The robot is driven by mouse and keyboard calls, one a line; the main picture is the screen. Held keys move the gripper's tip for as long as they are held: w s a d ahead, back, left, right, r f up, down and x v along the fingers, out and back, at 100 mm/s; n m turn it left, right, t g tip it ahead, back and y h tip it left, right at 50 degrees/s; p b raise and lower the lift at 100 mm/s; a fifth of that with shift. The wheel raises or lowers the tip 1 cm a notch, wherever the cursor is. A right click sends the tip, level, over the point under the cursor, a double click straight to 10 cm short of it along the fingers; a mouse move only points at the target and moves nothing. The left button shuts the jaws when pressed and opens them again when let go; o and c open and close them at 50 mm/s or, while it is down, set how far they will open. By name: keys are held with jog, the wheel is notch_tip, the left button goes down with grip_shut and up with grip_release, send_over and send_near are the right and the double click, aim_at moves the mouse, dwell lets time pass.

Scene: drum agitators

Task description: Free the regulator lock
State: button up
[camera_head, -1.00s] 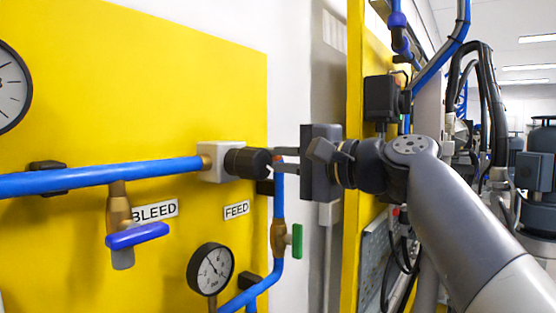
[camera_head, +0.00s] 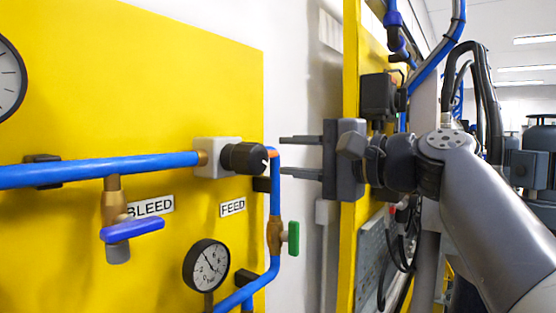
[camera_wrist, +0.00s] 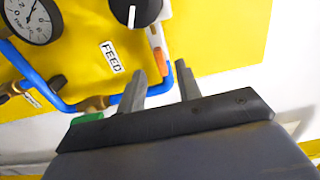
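The regulator is a pale grey block (camera_head: 207,157) on the blue pipe, with a black round knob (camera_head: 243,158) facing right. A white mark shows on the knob's end face. In the wrist view the knob (camera_wrist: 134,11) is at the top edge, partly cut off, with a white pointer line. My gripper (camera_head: 283,156) is to the right of the knob, fingers apart and pointing at it, with a small gap. It is open and empty. In the wrist view my gripper's fingers (camera_wrist: 160,72) stand below the knob with nothing between them. No separate lock piece can be made out.
A blue-handled BLEED valve (camera_head: 132,229) is at lower left. A green-handled valve (camera_head: 292,238) sits on the vertical blue pipe below my gripper. A gauge (camera_head: 206,265) is below the FEED label (camera_head: 233,207). A yellow post (camera_head: 352,120) stands close behind my gripper.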

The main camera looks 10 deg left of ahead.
jog(key=v, duration=0.6)
jog(key=shift+d+b, duration=0.2)
jog(key=shift+b, duration=0.2)
jog(key=shift+o, duration=0.2)
jog(key=shift+s, duration=0.1)
dwell(1.5)
